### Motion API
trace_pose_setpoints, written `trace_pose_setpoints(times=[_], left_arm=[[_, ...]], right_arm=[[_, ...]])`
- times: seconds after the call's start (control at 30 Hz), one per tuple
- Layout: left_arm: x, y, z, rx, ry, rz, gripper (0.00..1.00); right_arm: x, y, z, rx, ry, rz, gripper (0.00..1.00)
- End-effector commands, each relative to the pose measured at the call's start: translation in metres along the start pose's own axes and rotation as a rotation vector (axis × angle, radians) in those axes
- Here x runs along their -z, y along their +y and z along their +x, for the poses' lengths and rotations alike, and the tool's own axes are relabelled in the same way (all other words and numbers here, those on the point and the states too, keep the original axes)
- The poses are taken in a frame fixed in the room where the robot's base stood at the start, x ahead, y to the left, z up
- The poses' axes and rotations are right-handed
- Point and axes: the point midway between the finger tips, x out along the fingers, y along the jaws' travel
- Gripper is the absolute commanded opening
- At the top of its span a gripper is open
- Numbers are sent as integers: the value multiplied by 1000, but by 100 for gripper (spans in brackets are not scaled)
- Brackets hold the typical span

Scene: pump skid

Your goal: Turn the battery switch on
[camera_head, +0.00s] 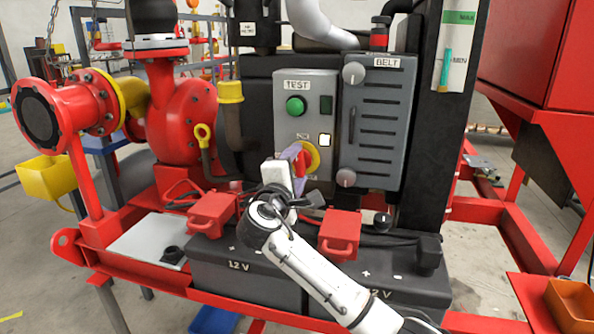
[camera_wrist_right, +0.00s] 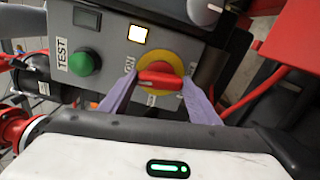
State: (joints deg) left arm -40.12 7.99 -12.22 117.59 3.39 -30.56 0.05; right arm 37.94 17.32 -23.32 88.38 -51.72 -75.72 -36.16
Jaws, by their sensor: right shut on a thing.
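The battery switch is a red handle on a round yellow plate, low on the grey TEST panel (camera_head: 290,127). In the head view the yellow plate (camera_head: 313,158) shows partly behind my right gripper (camera_head: 301,156). In the right wrist view the red handle (camera_wrist_right: 160,79) lies roughly level across the picture on the yellow plate (camera_wrist_right: 157,65). The purple fingers of my right gripper (camera_wrist_right: 161,82) are shut on the handle, one at each end. A partly hidden "ON" label is beside the plate. My left gripper is not in view.
A green button (camera_head: 295,106) and a lit pale square lamp (camera_head: 325,140) sit above the switch. The BELT panel (camera_head: 378,125) stands close on the right. Batteries with red terminal covers (camera_head: 340,234) and black cables lie below my arm.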

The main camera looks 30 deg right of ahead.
Motion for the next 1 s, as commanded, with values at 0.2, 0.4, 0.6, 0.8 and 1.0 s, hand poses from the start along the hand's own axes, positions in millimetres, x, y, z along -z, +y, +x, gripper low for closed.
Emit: trace_pose_setpoints(times=[0.2, 0.4, 0.6, 0.8, 1.0], left_arm=[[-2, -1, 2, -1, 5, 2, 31], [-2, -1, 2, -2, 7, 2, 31], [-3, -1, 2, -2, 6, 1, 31], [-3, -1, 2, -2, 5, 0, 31], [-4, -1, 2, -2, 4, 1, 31]], right_arm=[[2, -4, -1, 5, 2, 103, 34], [1, -3, -1, 5, 1, 150, 34], [1, -3, -1, 5, 1, 163, 34], [1, -3, -1, 5, 2, 164, 34], [1, -3, -1, 5, 2, 164, 75]])
